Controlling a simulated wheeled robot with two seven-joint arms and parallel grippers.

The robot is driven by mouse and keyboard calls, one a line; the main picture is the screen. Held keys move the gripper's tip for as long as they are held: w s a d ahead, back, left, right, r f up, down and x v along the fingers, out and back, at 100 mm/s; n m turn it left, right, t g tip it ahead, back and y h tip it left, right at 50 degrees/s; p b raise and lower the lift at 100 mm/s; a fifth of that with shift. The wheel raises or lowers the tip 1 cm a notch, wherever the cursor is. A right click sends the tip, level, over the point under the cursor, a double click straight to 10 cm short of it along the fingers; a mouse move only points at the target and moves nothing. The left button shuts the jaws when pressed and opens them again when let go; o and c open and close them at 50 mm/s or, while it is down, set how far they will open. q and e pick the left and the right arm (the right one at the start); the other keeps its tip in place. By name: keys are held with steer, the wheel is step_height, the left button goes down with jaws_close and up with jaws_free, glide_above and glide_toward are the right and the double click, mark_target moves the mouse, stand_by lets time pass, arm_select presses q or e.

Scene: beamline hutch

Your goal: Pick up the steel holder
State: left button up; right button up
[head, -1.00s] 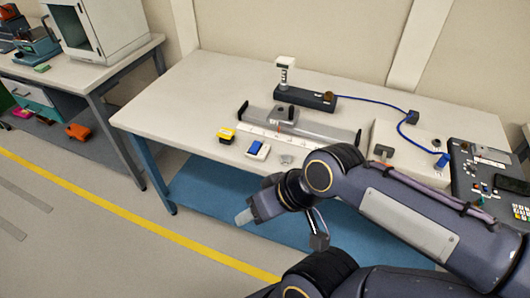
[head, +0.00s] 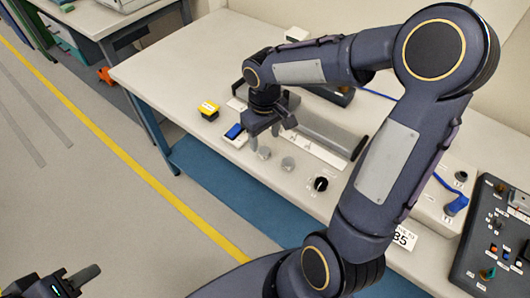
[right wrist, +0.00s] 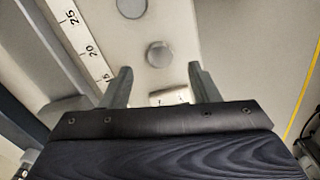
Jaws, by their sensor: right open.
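Two small round grey metal pieces stand near the bench's front edge, a left one (head: 264,153) and a right one (head: 288,163); I cannot tell which is the steel holder. In the right wrist view, one grey round piece (right wrist: 159,53) lies beyond the fingertips, between their lines, and another (right wrist: 131,7) is at the top edge. My right gripper (head: 269,133) is open and empty, pointing down over the bench beside the left piece. Its two fingers also show in the right wrist view (right wrist: 158,79). My left gripper (head: 78,283) is low at the left, over the floor, only partly visible.
A blue-and-white box (head: 234,136) and a yellow box (head: 209,111) stand left of my right gripper. A grey rail (head: 325,130) with a white scale (right wrist: 80,35) lies behind. A black knob-like piece (head: 321,184) is to the right. A control panel (head: 490,235) is at the far right.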

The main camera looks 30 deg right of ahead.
mark_target(264, 150)
step_height(264, 150, down, 5)
steer(key=shift+w+f, duration=0.15)
steer(key=shift+f, duration=0.05)
steer(key=c, duration=1)
steer(key=shift+c, duration=0.3)
steer(key=shift+r, duration=0.2)
